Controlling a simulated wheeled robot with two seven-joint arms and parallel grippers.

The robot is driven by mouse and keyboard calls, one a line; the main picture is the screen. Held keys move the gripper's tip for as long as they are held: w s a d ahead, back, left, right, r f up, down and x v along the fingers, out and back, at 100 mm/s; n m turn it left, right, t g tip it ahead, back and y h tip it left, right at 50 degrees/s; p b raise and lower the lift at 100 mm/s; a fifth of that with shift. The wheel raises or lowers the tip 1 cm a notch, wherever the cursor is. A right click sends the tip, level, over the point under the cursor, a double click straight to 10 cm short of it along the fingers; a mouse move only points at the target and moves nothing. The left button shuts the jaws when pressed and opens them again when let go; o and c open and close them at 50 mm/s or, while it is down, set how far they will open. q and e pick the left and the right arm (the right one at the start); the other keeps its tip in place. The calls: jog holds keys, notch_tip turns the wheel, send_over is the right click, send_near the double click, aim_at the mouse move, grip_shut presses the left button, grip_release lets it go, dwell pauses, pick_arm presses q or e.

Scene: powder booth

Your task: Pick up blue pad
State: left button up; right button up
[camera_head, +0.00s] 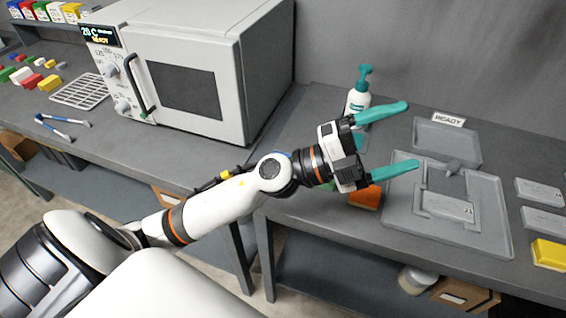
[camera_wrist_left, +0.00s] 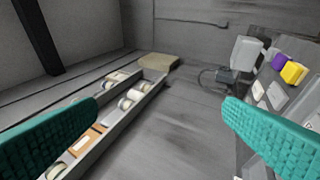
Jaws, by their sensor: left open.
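My left gripper (camera_head: 411,135) is open and empty, its two teal fingers spread wide above the bench and pointing right. In the left wrist view its fingers (camera_wrist_left: 162,104) stand at both sides with nothing between them. I cannot make out a blue pad in either view. An orange block (camera_head: 366,197) lies on the bench just under the gripper, partly hidden by it. A bit of green shows beside the block, mostly covered by my wrist. My right gripper is not in view.
A grey tray (camera_head: 399,226) lies right of the gripper, with a plate (camera_head: 444,143) by a READY sign behind it. A pump bottle (camera_head: 358,97) stands behind the gripper. A yellow block (camera_head: 550,254) is far right. A large oven (camera_head: 195,85) stands left.

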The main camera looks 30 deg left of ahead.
pick_arm(q)
notch_tip(320, 180, down, 10)
jog(key=a+f+m+g+y, duration=0.1)
jog(key=a+m+g+y, duration=0.1)
jog(key=m+g+y, duration=0.65)
jog(key=w+a+f+n+g+y, duration=0.15)
jog(key=a+y, duration=0.35)
jog(key=a, duration=0.6)
jog(key=w+a+f+g+y, duration=0.1)
jog(key=w+a+y, duration=0.1)
jog(key=a+y, duration=0.65)
jog(key=a+f+h, duration=0.1)
jog(key=w+a+f+h+p, duration=0.1)
jog(key=f, duration=0.1)
jog(key=w+a+f+p, duration=0.1)
jog(key=f, duration=0.1)
jog(key=shift+t+h, duration=0.3)
jog(key=shift+h, duration=0.1)
jog(key=p+x, duration=0.2)
jog(key=x, duration=0.3)
jog(key=shift+s, duration=0.15)
jog(key=shift+f, duration=0.25)
jog(key=c, duration=1.1)
jog(key=shift+o, duration=0.2)
